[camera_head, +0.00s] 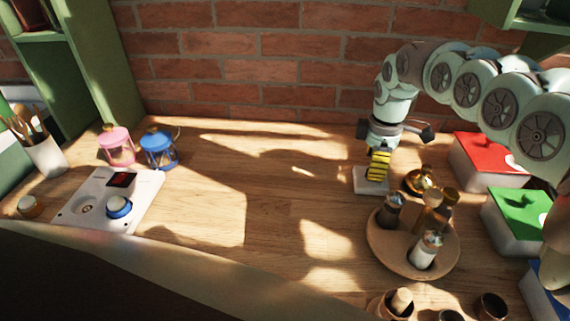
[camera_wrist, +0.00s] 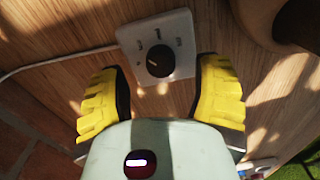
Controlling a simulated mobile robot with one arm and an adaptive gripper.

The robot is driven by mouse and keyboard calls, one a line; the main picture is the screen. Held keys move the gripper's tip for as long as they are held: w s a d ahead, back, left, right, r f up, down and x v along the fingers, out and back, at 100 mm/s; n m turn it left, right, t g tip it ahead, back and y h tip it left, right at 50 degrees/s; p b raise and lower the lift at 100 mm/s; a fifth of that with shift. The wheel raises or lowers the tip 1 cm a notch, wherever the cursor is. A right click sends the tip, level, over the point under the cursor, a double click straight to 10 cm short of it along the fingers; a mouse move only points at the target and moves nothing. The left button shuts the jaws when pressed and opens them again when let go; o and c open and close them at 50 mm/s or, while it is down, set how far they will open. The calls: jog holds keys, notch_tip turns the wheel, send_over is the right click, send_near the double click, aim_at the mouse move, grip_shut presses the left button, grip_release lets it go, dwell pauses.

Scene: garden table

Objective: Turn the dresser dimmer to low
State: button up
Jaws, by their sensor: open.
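The dimmer is a white square plate (camera_wrist: 182,27) with a round black knob (camera_wrist: 158,61) and small dark labels around it, too blurred to read surely. A small light mark shows on the knob; its setting is unclear. In the head view the dimmer (camera_head: 361,186) lies on the wooden table, partly hidden by my gripper (camera_head: 377,172). My gripper points down over it. In the wrist view my gripper (camera_wrist: 160,72) has its yellow fingers apart, one to each side of the knob, with visible gaps and nothing held.
A round tray (camera_head: 388,257) with shakers stands just in front. Red (camera_head: 485,155) and green (camera_head: 520,208) lidded boxes are at right. A white control panel (camera_head: 85,205) and two lanterns are at left. A pale cord (camera_wrist: 60,62) runs from the dimmer. The table's middle is clear.

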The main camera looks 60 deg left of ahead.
notch_tip(320, 180, up, 10)
dwell(0.4)
jog(key=shift+f, duration=0.1)
